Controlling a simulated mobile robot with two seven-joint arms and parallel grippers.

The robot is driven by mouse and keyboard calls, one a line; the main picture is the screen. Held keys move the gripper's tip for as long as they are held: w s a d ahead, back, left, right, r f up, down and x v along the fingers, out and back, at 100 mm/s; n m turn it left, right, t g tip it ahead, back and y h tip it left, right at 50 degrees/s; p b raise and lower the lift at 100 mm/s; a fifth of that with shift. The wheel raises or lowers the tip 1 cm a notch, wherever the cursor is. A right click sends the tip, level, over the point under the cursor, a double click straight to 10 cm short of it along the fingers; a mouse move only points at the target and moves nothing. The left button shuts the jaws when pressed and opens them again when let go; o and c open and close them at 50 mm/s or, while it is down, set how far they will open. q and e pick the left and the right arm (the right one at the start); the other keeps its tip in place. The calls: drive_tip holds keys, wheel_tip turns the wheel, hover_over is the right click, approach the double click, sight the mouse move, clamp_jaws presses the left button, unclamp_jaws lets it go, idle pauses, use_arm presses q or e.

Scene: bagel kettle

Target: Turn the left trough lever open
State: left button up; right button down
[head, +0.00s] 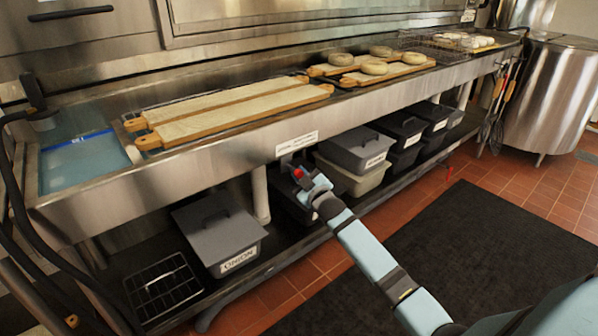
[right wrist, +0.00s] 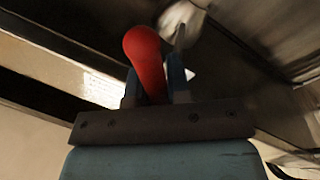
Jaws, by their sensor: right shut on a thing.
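The trough lever has a red handle (head: 298,173) under the front edge of the steel trough (head: 230,150), below a white label (head: 297,143). In the right wrist view the red handle (right wrist: 146,62) stands between the fingers. My right gripper (head: 303,178) is shut on the red handle; in the right wrist view the gripper (right wrist: 157,88) has a finger on each side of it. The lever's base and pivot are mostly hidden. My left gripper is not in view.
Wooden boards (head: 232,112) lie across the trough, some with bagels (head: 373,67). A lower shelf holds an onion bin (head: 218,232), a wire rack (head: 162,287) and several other bins (head: 355,150). A black mat (head: 470,255) covers the floor. A steel kettle (head: 550,95) stands at right.

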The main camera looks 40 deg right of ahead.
use_arm(q)
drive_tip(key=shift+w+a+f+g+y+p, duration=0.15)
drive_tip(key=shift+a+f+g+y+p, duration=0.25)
drive_tip(key=shift+p, duration=0.65)
use_arm(e)
drive_tip(key=shift+d+r+n+t+y, duration=0.2)
drive_tip(key=shift+r+n+y, duration=0.3)
drive_tip(key=shift+n, duration=1.5)
drive_tip(key=shift+d+r+n+t+y, duration=0.15)
drive_tip(key=shift+r+n+y, duration=0.3)
drive_tip(key=shift+n, duration=1.55)
drive_tip(key=shift+d+r+n+t+y, duration=0.15)
drive_tip(key=shift+r+n+y, duration=0.35)
drive_tip(key=shift+n, duration=1.5)
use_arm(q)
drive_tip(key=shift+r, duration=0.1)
use_arm(e)
drive_tip(key=shift+n, duration=0.3)
drive_tip(key=c, duration=1.1)
unclamp_jaws()
